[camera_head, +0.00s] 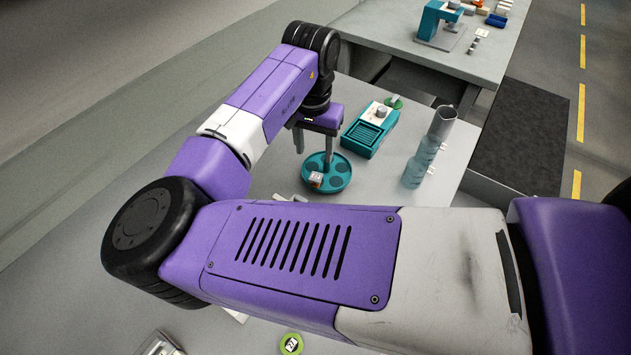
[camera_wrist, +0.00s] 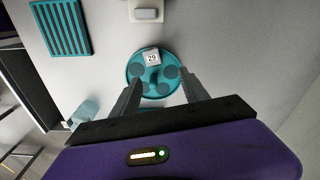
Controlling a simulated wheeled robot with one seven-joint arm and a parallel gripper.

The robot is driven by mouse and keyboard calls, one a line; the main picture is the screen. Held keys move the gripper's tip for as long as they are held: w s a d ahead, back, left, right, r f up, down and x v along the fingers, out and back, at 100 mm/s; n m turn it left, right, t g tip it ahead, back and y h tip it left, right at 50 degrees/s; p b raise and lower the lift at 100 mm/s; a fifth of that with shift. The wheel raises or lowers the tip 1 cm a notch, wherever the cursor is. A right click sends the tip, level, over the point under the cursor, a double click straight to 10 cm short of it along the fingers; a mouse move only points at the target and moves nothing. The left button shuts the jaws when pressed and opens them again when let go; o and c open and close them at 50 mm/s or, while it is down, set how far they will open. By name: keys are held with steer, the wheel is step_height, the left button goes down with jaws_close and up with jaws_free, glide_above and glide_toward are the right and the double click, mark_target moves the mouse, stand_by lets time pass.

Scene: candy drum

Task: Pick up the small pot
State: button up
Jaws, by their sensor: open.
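A round teal dish (camera_head: 340,184) with several dark round spots stands on the grey table. It also shows in the wrist view (camera_wrist: 133,70). A small pale block-like piece marked with a number (camera_head: 316,179) sits at its rim, also seen in the wrist view (camera_wrist: 152,57). I cannot tell for sure which thing is the small pot. My gripper (camera_head: 314,153) is open and empty, pointing down over the dish. In the wrist view its two fingers (camera_wrist: 160,82) stand apart on either side of the dish's near part. Whether the fingertips touch it is unclear.
A teal slotted box (camera_head: 362,139) stands behind the dish, with a green round piece (camera_head: 395,102) near it. Clear bluish cylinders (camera_head: 416,170) stand to the right. A green labelled round piece (camera_head: 291,343) lies at the bottom. My arm hides much of the table.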

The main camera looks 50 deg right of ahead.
mark_target(316, 177)
steer(key=shift+s+a+y, duration=0.25)
steer(key=shift+a+y, duration=0.05)
steer(key=shift+a, duration=0.2)
steer(key=shift+a+f, duration=0.2)
steer(key=shift+a, duration=0.05)
steer(key=shift+s+d+f+p, duration=0.15)
steer(key=shift+f+p, duration=0.1)
steer(key=shift+f, duration=1)
steer(key=shift+s+a+f+p, duration=0.15)
steer(key=shift+f+p, duration=0.1)
steer(key=shift+f, duration=1)
steer(key=shift+s+d+f+p, duration=0.15)
steer(key=shift+f+p, duration=0.1)
steer(key=shift+f, duration=1)
jaws_close()
